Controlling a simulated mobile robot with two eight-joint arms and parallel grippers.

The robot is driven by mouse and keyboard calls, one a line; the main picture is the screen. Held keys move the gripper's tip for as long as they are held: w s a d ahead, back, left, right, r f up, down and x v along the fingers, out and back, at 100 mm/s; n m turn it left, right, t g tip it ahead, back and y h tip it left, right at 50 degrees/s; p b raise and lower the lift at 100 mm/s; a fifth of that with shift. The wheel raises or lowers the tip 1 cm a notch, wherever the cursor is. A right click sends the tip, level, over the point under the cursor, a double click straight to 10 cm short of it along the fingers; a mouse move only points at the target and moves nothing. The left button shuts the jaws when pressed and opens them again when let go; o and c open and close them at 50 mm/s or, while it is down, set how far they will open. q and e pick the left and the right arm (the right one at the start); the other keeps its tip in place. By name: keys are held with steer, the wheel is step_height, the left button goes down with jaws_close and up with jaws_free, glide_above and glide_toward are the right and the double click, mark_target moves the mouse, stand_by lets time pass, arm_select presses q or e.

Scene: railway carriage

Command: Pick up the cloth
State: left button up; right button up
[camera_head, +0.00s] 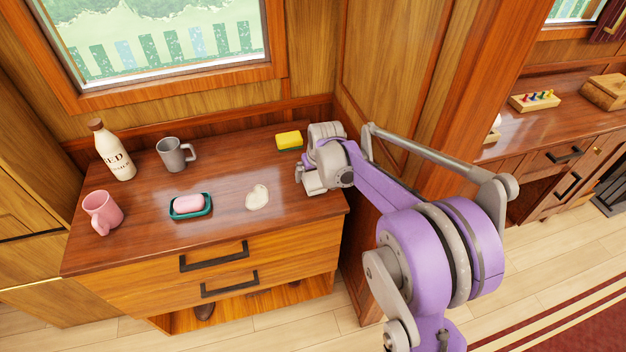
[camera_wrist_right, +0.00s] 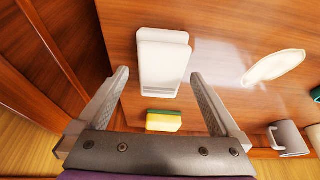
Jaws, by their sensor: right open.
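A folded white cloth (camera_wrist_right: 162,62) lies on the wooden counter in the right wrist view, ahead of and between the fingertips as seen there. My right gripper (camera_wrist_right: 159,76) is open over the counter with nothing gripped; its two fingers show on either side of the cloth's near end. In the head view my right gripper (camera_head: 311,182) is at the right end of the counter and hides most or all of the cloth. I cannot tell from the pictures how high the fingers are above it. My left gripper is not in view.
A yellow-green sponge (camera_head: 288,140) lies just behind the gripper. An off-white flat patch (camera_head: 258,197) is on the counter to the left. Further left are a soap dish (camera_head: 178,213) with pink soap, a grey mug (camera_head: 172,155), a pink mug (camera_head: 104,212) and a bottle (camera_head: 117,155).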

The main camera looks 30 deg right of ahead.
steer(key=shift+x, duration=1)
steer(key=shift+f, duration=0.2)
steer(key=c, duration=1.3)
